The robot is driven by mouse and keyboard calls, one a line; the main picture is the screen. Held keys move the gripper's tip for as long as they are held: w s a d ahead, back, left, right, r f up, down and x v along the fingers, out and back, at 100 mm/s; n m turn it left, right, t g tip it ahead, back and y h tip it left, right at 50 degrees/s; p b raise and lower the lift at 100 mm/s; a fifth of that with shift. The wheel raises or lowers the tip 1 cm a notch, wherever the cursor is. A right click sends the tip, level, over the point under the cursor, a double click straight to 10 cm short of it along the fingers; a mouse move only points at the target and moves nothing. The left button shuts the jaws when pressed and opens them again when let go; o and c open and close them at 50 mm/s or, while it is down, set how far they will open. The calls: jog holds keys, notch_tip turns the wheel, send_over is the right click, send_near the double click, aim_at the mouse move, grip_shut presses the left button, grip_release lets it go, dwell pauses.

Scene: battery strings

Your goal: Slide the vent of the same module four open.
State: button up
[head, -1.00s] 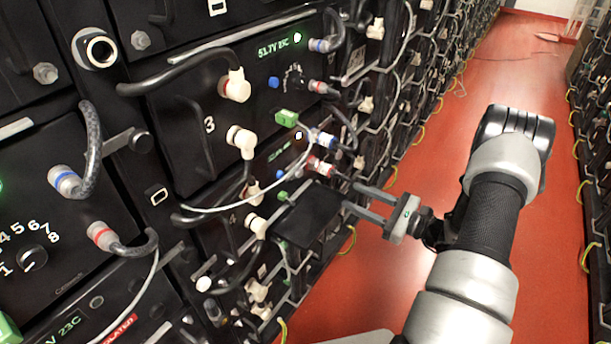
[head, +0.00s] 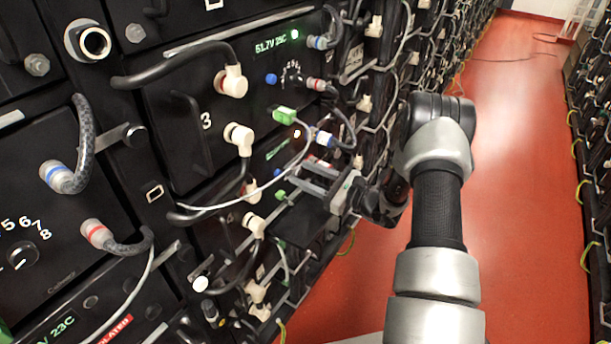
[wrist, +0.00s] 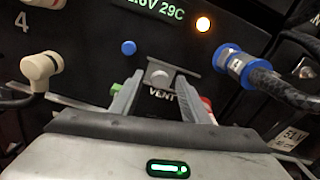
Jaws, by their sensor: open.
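My gripper (wrist: 161,84) is open, with one finger on each side of the knob in the wrist view. I cannot tell whether either finger touches it. In the head view my gripper (head: 303,179) is close to the panel below module three (head: 206,121), and the vent is hidden there.
A blue-collared cable plug (wrist: 236,65) is right of the vent. A cream plug (wrist: 42,66) is at left and a blue button (wrist: 128,47) above left. A thin white cable (head: 250,192) hangs beside my gripper.

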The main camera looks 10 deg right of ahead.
aim_at(299, 160)
jog(key=shift+c, duration=0.3)
grip_shut()
jog(key=w+d+b, duration=0.2)
jog(key=shift+w+d+f, duration=0.2)
jog(key=shift+w+d, duration=0.1)
jog(key=shift+w, duration=0.05)
jog(key=shift+w+d+r, duration=0.2)
jog(key=shift+w+d, duration=0.05)
jog(key=shift+o, duration=0.3)
grip_release()
